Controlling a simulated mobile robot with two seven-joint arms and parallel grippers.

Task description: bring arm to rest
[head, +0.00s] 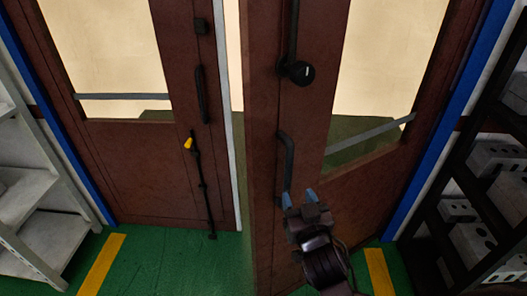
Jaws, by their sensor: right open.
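My right gripper (300,198) is in the lower middle of the head view, with its blue-tipped fingers apart and nothing seen between them. It is in front of the right door leaf (305,225), close to the lower end of that leaf's black pull handle (287,160). I cannot tell whether a finger touches the handle or the door. My right arm comes up from the bottom edge. My left gripper is not in view.
The brown right leaf stands ajar, with a gap beside the left door leaf (150,185). Grey shelving (45,225) stands at the left. A dark rack with grey blocks (490,240) stands at the right. Green floor (160,265) with yellow stripes lies in front.

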